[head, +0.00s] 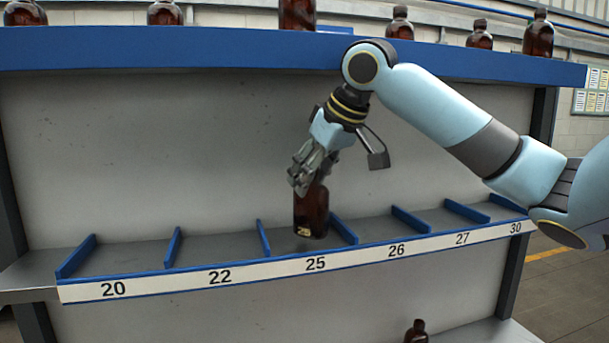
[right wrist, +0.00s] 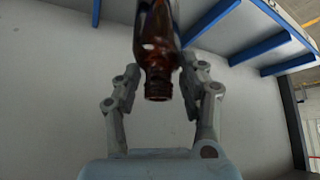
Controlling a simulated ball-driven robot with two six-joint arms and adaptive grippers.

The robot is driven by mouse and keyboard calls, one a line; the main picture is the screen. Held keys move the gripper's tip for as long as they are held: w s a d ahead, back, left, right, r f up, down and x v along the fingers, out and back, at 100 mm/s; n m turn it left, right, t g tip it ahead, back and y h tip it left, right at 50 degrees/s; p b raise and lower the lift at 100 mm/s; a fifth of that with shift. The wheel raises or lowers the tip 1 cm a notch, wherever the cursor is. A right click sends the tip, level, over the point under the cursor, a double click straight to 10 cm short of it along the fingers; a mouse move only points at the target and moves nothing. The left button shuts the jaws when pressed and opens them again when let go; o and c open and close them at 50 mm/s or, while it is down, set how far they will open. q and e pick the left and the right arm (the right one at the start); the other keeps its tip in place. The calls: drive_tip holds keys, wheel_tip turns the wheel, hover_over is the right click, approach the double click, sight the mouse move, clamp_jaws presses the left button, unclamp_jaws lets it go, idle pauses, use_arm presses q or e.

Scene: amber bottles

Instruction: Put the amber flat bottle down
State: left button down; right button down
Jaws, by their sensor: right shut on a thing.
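The amber flat bottle (head: 311,213) hangs upright below my right gripper (head: 309,180), over the slot marked 25 on the shelf (head: 200,249). My right gripper is shut on its upper part. The bottle's base looks close to the shelf surface; I cannot tell whether it touches. A blue divider stands just right of the bottle. In the right wrist view the bottle (right wrist: 157,40) shows neck toward the camera between the two fingers (right wrist: 160,88). My left gripper is in neither view.
Blue dividers (head: 264,238) part the shelf into numbered slots, and the other slots look empty. Several amber bottles (head: 538,36) stand on the blue-edged upper shelf (head: 200,50). Another bottle (head: 416,331) stands lower, at the bottom edge. A grey back panel (head: 150,150) closes the shelf behind.

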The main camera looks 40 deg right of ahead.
drive_tip(key=shift+w+a+f, duration=0.1)
drive_tip(key=shift+w+f, duration=0.65)
drive_tip(key=shift+w, duration=0.35)
drive_tip(key=shift+s, duration=0.2)
drive_tip(key=c, duration=0.7)
unclamp_jaws()
drive_tip(key=shift+w+f, duration=0.1)
